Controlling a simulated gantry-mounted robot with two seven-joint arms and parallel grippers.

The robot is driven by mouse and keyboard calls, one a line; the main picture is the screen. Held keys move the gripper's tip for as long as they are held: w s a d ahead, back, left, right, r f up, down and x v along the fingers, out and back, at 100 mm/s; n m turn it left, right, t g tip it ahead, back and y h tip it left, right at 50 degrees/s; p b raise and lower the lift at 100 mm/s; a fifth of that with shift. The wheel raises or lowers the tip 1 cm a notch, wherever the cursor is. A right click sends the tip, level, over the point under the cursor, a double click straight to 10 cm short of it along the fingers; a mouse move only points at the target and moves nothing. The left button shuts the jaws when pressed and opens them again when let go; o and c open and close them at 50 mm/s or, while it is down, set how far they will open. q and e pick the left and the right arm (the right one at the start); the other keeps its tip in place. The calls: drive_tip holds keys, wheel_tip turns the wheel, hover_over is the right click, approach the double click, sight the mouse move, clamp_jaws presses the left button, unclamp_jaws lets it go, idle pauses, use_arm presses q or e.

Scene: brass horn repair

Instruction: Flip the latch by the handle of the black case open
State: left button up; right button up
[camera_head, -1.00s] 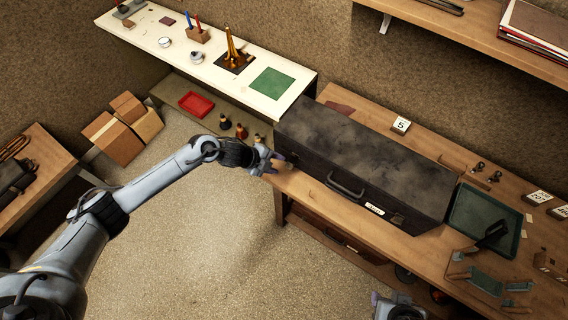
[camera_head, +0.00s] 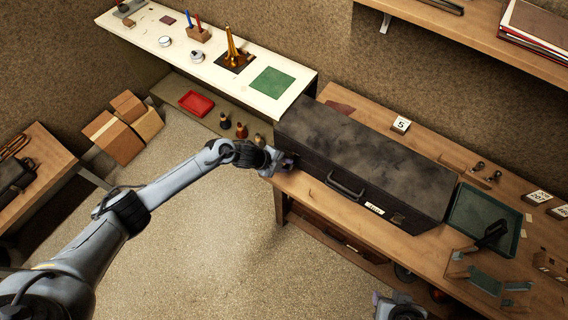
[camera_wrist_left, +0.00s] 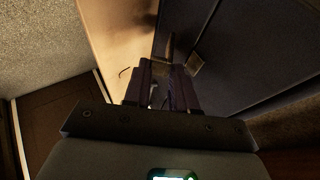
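The black case (camera_head: 365,150) lies closed on the wooden bench, with its handle (camera_head: 345,188) on the front face. A white label (camera_head: 374,208) and a small latch (camera_head: 397,218) are right of the handle. My left gripper (camera_head: 284,161) is at the left end of the case's front, covering that corner. In the left wrist view, its fingers (camera_wrist_left: 162,82) are beside the dark case wall (camera_wrist_left: 240,45), close to a small brassy plate (camera_wrist_left: 195,63). Their gap and any contact are unclear. Part of my right arm (camera_head: 397,306) shows at the bottom edge; its finger opening is unclear.
A green tray (camera_head: 519,235) and tools are right of the case on the wooden bench (camera_head: 420,245). A white-topped table (camera_head: 215,73) stands at back left, with small bottles (camera_head: 241,131) on its lower shelf. The floor in front is clear.

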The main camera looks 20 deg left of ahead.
use_arm(q)
clamp_jaws()
drive_tip(key=shift+f, duration=0.15)
drive_tip(key=shift+s+f+t+b, duration=0.4)
drive_tip(key=shift+f+t+b, duration=0.15)
drive_tip(key=shift+b, duration=0.5)
drive_tip(key=f+t+b, duration=0.1)
drive_tip(key=t+b, duration=0.1)
drive_tip(key=b, duration=0.2)
drive_tip(key=s+f+m+t+h+b, duration=0.1)
drive_tip(key=b, duration=0.3)
drive_tip(key=f+t+h+b, duration=0.1)
drive_tip(key=f+t+b, duration=0.1)
drive_tip(key=b, duration=0.2)
drive_tip(key=shift+s+a+f+m+t, duration=0.1)
drive_tip(key=shift+s+a+m+t, duration=0.2)
drive_tip(key=shift+m+t, duration=0.1)
drive_tip(key=shift+f+t+h+b, duration=0.15)
drive_tip(key=shift+t+h+b, duration=0.35)
drive_tip(key=shift+b, duration=0.55)
